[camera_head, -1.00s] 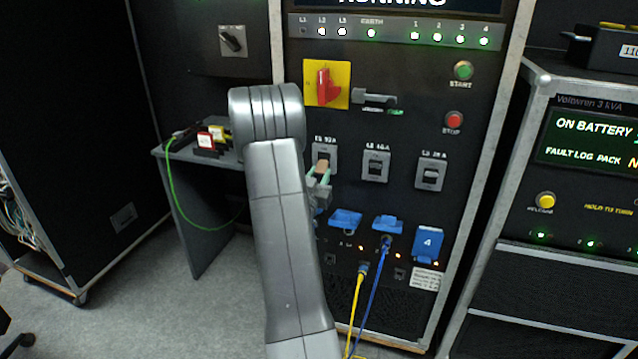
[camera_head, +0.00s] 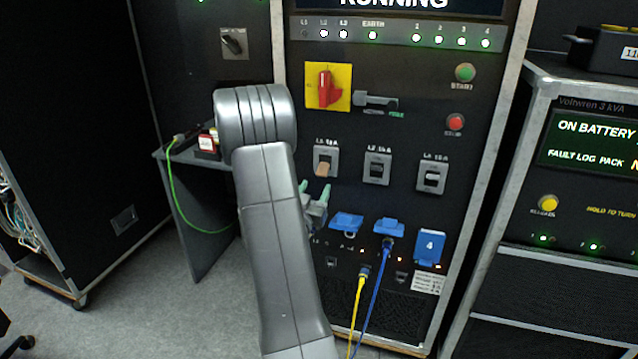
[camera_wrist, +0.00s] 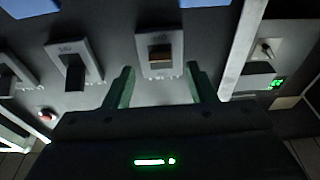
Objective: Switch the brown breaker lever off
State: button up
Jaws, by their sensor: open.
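The brown breaker lever (camera_head: 322,169) is on the leftmost of three breakers in the rack panel. Its brown end hangs toward the lower part of its light plate in the head view. In the wrist view, where the panel looks upside down, the brown lever (camera_wrist: 160,54) is centred beyond my fingertips. My gripper (camera_head: 315,191) is open, with green fingers just below the lever, empty and apart from it. In the wrist view my gripper (camera_wrist: 161,76) shows a clear gap between its fingers.
The middle breaker (camera_head: 377,168) and right breaker (camera_head: 431,177) have dark levers. Blue socket covers (camera_head: 347,221) and the yellow cable (camera_head: 358,300) and blue cable (camera_head: 372,290) are below. A red rotary switch (camera_head: 326,87) is above. The grey side table (camera_head: 190,158) is at left.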

aim_at(321, 176)
jog(key=v, duration=0.8)
jog(key=shift+s+b, duration=0.15)
jog(key=shift+b, duration=0.25)
jog(key=p+x, duration=0.2)
jog(key=x, duration=1.2)
jog(key=shift+r, duration=0.15)
jog(key=shift+p, duration=0.3)
jog(key=shift+s, duration=0.1)
jog(key=shift+f, duration=0.25)
